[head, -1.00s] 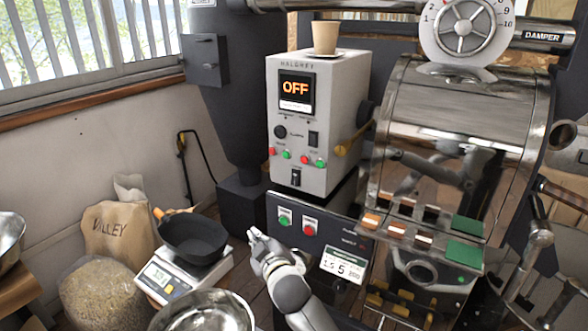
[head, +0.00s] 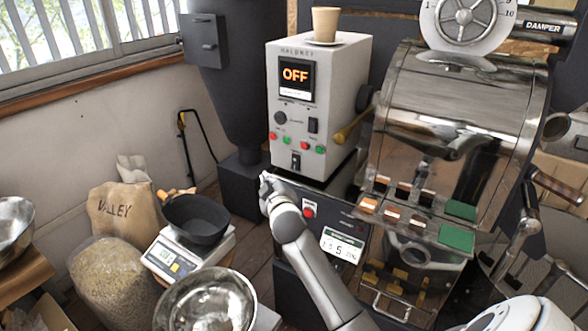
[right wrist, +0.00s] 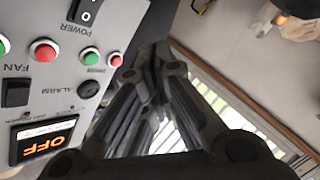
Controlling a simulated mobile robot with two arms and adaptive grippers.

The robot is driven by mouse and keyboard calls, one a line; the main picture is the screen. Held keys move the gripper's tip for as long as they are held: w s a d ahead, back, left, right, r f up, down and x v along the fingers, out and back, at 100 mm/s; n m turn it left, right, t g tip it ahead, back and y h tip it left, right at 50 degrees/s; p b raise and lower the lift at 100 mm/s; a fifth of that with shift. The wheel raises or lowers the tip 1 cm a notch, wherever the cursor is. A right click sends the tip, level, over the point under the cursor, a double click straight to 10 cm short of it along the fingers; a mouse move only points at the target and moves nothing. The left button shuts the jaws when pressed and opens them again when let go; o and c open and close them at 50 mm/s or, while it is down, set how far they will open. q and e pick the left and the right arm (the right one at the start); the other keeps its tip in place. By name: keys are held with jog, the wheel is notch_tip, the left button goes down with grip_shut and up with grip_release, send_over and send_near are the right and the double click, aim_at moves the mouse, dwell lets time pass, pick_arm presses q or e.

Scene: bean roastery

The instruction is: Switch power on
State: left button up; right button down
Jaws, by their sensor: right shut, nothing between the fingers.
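The grey control box (head: 338,92) stands on the roaster's dark base, and its display (head: 296,75) reads OFF in orange. The black power switch (head: 295,161) is low on its front face. My left gripper is not in view.
Red and green buttons (right wrist: 45,50) sit close to the switch. The lower panel's red button (head: 309,211) is right of my arm. A scale with a black pan (head: 196,218) and a metal bowl (head: 207,300) stand left.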

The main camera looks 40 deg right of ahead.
aim_at(295, 163)
jog(key=w+d+f+b, duration=0.1)
jog(key=w+d, duration=0.2)
jog(key=d, duration=0.4)
jog(key=shift+d+b, duration=0.25)
jog(key=shift+b, duration=0.1)
dwell(1.1)
jog(key=shift+w+d, duration=0.15)
jog(key=shift+d, duration=0.2)
jog(key=shift+w+d, duration=0.15)
jog(key=shift+d, duration=0.15)
dwell(0.7)
jog(key=shift+a, duration=0.1)
jog(key=shift+s+a+p, duration=0.35)
jog(key=shift+a+p, duration=0.15)
jog(key=shift+a, duration=0.15)
